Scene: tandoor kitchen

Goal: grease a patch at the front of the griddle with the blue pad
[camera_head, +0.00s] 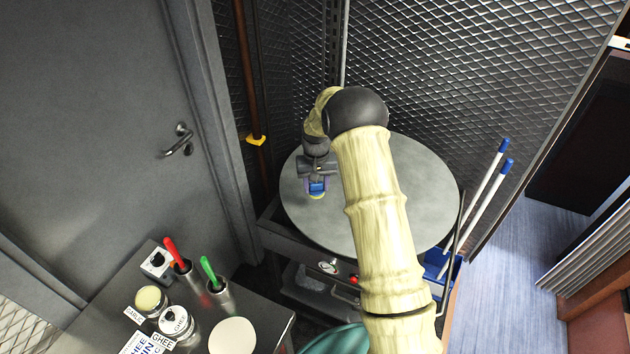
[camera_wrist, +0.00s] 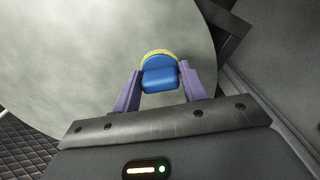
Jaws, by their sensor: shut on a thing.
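The griddle (camera_head: 420,180) is a large round grey plate on a dark stand. My arm crosses over it and hides part of its middle. My gripper (camera_head: 316,188) is over the left part of the griddle, close to its rim. In the wrist view my gripper (camera_wrist: 160,84) has its purple fingers on both sides of the blue pad (camera_wrist: 160,79), shut on it. The pad has a yellow edge on its far side. It also shows small in the head view (camera_head: 317,187). I cannot tell whether the pad touches the plate.
A side table at the lower left bears a ghee jar (camera_head: 176,322), another jar (camera_head: 151,300), and cups with a red-handled tool (camera_head: 174,252) and a green-handled tool (camera_head: 209,270). Blue-tipped white poles (camera_head: 490,185) stand right of the griddle. Mesh walls rise behind it.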

